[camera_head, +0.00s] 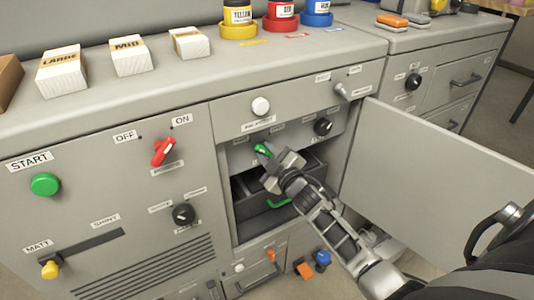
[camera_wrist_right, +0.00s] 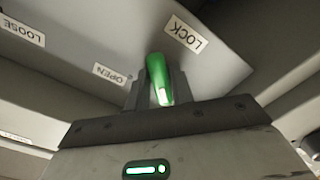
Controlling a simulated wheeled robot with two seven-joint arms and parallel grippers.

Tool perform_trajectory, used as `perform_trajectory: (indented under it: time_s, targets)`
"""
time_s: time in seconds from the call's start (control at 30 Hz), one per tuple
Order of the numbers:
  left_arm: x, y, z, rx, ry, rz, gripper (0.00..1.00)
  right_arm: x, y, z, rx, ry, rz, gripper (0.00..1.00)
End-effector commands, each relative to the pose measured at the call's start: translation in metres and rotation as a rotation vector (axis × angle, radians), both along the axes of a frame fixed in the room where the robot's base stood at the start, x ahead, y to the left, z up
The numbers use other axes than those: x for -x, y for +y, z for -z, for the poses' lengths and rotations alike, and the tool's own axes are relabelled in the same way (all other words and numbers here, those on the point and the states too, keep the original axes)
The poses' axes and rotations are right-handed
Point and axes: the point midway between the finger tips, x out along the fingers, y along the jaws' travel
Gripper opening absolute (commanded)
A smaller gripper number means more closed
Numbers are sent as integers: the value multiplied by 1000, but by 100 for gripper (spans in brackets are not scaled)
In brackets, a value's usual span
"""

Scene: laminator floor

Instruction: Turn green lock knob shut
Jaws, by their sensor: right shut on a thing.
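The green lock knob (camera_head: 263,150) is on the panel inside the open compartment, above a dark drawer. In the right wrist view the knob (camera_wrist_right: 158,80) is a green handle with a pale end, between a "LOCK" label (camera_wrist_right: 185,34) at upper right and an "OPEN" label (camera_wrist_right: 112,75) at left. It stands nearly upright in that view, tilted slightly. My right gripper (camera_head: 274,160) reaches into the compartment and is shut on the knob; its fingers (camera_wrist_right: 157,92) sit on both sides of it. My left gripper is not in view.
The open door (camera_head: 430,165) stands right of my right arm. A dark drawer with a green handle (camera_head: 279,203) lies below the knob. A black knob (camera_head: 322,127) and white knob (camera_head: 261,106) are nearby. A red switch (camera_head: 163,151) and green start button (camera_head: 45,184) are left.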

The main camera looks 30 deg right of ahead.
Motion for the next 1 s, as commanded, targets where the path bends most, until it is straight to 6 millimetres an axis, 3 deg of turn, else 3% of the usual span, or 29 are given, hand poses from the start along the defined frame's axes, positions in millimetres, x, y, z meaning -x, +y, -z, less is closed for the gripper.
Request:
perform_trajectory:
  time_s: [0.23,0.27,0.3,0.33,0.73,0.87,1.0]
  targets:
    - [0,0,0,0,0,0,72,0,0,1,2,2,-1,1]
    - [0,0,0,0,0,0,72,0,0,1,2,2,-1,29]
    - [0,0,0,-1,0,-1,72,0,0,1,2,2,-1,40]
    - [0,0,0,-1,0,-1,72,0,0,1,2,2,-1,44]
    - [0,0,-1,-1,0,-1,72,9,0,1,0,3,0,44]
    - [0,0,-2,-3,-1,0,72,31,1,1,-1,4,0,44]
    - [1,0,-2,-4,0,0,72,65,3,2,0,5,-1,44]
